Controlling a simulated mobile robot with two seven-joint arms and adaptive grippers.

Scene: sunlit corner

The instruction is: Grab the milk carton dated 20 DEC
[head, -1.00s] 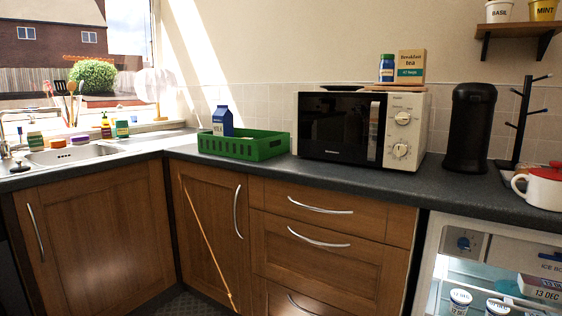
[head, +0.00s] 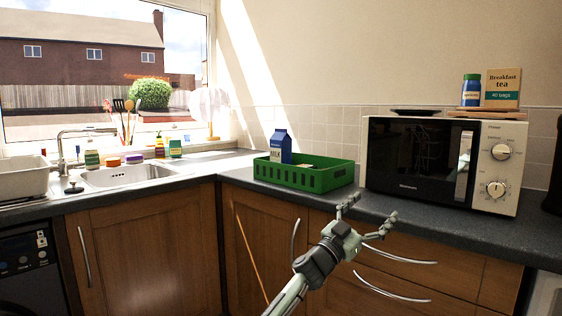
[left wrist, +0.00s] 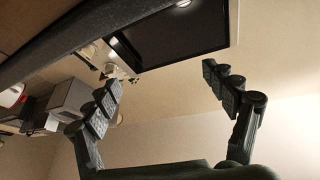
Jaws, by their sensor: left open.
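A blue and white milk carton (head: 281,147) stands upright in the green crate (head: 305,180) on the worktop in the head view. Its label reads MILK; I cannot read a date on it. My left gripper (head: 367,214) is open and empty in front of the drawers, near the worktop's front edge. It is to the right of the crate and apart from it. In the left wrist view its two fingers (left wrist: 170,90) are spread wide with nothing between them. The right gripper is not in view.
The sink (head: 125,176) and several small containers are at the left. Worktop between crate and sink is clear.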

